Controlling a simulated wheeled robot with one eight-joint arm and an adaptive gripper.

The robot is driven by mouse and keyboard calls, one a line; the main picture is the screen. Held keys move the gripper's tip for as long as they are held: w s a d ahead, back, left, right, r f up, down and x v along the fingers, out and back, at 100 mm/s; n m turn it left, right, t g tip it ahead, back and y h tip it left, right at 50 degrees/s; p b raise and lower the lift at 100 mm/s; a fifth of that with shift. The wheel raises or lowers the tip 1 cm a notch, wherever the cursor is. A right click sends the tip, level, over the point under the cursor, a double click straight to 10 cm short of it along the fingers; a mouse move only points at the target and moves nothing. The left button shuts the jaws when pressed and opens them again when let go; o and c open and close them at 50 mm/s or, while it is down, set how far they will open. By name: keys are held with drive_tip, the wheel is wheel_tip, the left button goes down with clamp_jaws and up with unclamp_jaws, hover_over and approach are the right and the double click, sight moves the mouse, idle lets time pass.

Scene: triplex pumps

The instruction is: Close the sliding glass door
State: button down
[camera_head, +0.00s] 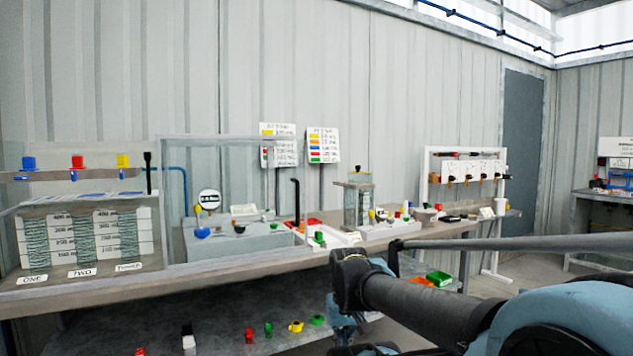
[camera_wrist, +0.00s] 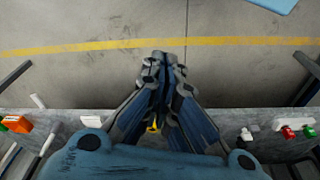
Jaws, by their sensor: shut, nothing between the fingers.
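The sliding glass door (camera_head: 163,205) is a clear pane in a pale grey frame, standing on the bench left of centre in the head view. Its pane spans the area in front of a grey unit, to the right of the measuring-tube section. I cannot tell from this angle how far it stands open. My gripper (camera_wrist: 164,62) shows in the wrist view with its fingers together and empty, above the concrete floor. It is apart from the door, which is outside the wrist view. In the head view my arm hides much of the gripper, in front of the bench and right of the door.
The bench (camera_head: 200,274) runs along the wall, with a lower shelf holding small coloured parts. A glass box (camera_head: 358,205) and a white rack (camera_head: 466,175) stand right of the door. In the wrist view, open floor with a yellow line (camera_wrist: 80,46) lies beyond my fingers.

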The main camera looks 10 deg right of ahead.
drive_tip(key=shift+s+r, duration=0.1)
drive_tip(key=w+a+r+m+t+y, duration=0.1)
drive_tip(key=w+a+r+m+y, duration=0.2)
drive_tip(key=w+r, duration=0.75)
drive_tip(key=w+a+r+m+y, duration=0.1)
drive_tip(key=w+a+r+y, duration=0.1)
drive_tip(key=w+r+y, duration=0.65)
drive_tip(key=w+d+r+m+t+y, duration=0.2)
drive_tip(key=w+d+r+t+y, duration=0.3)
drive_tip(key=w+d+r, duration=1.5)
drive_tip(key=s+a+x, duration=0.1)
drive_tip(key=s+x, duration=0.1)
drive_tip(key=x, duration=1.2)
drive_tip(key=shift+a+f, duration=0.35)
drive_tip(key=shift+f, duration=0.2)
drive_tip(key=shift+s+h, duration=0.1)
drive_tip(key=shift+h, duration=0.15)
